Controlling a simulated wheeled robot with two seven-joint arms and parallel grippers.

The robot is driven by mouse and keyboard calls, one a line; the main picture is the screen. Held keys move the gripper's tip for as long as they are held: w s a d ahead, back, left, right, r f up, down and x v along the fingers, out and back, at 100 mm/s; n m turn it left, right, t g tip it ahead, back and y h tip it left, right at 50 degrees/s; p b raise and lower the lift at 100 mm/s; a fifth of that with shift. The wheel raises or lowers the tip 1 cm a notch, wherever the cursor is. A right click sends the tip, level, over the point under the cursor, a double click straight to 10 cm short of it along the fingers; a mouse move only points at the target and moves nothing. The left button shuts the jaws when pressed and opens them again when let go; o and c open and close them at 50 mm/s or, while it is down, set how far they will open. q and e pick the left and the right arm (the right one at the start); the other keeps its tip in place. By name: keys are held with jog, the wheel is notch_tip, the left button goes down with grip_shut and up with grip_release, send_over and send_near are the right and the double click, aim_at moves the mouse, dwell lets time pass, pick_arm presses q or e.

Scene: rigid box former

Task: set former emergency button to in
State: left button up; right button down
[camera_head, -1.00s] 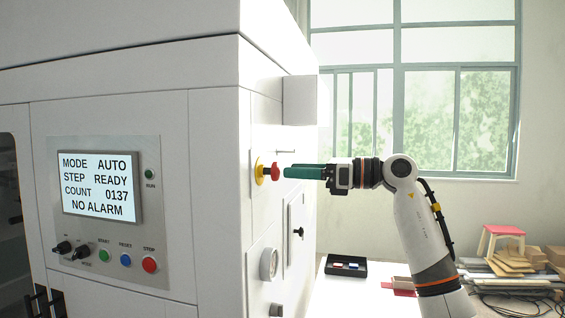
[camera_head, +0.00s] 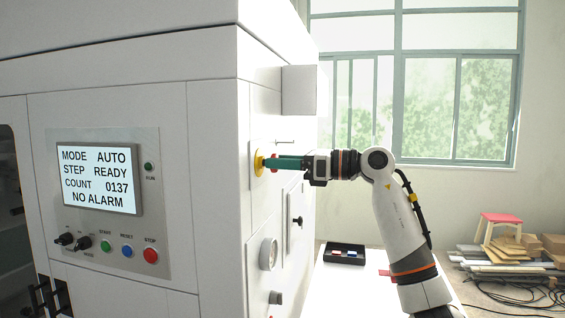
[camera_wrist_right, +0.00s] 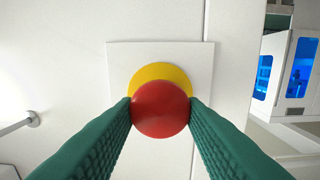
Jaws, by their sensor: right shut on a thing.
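The emergency button is a red mushroom head (camera_wrist_right: 160,111) on a yellow round base (camera_wrist_right: 160,73), fixed to a white plate on the machine's side wall. In the head view the yellow base (camera_head: 258,162) shows at the tips of my right gripper (camera_head: 270,164), and the red head is mostly hidden by the green fingers. In the right wrist view the two green fingers of my right gripper (camera_wrist_right: 160,104) touch the red head on its left and right sides, shut on it. My left gripper is not in view.
The machine's front panel (camera_head: 110,200) has a screen reading AUTO, READY, 0137, NO ALARM. A grey box (camera_head: 299,90) juts from the side wall above the button. A gauge (camera_head: 268,254) and a black knob sit below. A black tray (camera_head: 343,259) lies on a white surface.

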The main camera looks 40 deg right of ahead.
jog(key=shift+w+a+r+p, duration=0.1)
jog(key=shift+w+a+p, duration=0.1)
jog(key=shift+w+p, duration=0.1)
jog(key=c, duration=1)
grip_release()
jog(key=shift+o, duration=0.2)
jog(key=b+v, duration=0.4)
jog(key=v, duration=0.8)
jog(key=shift+w, duration=0.1)
